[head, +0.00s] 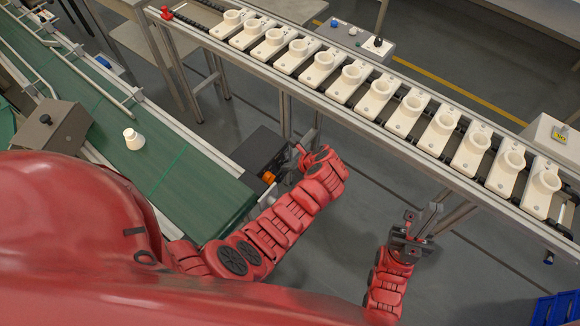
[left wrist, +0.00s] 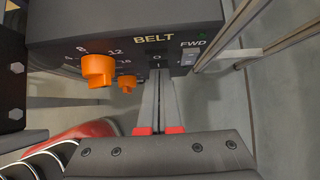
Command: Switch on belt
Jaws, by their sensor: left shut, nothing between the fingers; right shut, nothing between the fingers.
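The belt control box (left wrist: 110,30) fills the top of the left wrist view. Its face carries the label BELT, a black rocker switch (left wrist: 157,57) marked O and I, orange knobs (left wrist: 98,68) and a grey FWD switch (left wrist: 187,57). My left gripper (left wrist: 158,78) is shut and empty, its fingertips right at the rocker; I cannot tell if they touch it. In the head view the box (head: 258,150) stands at the end of the green belt (head: 165,165), my left wrist beside it. My right gripper (head: 430,212) is shut and empty, below the socket conveyor.
A white bulb-like part (head: 133,139) stands on the green belt. A long conveyor (head: 345,112) with several white socket carriers crosses the upper right. A grey box with a black knob (head: 45,120) is at left. A blue crate (head: 557,309) is at lower right.

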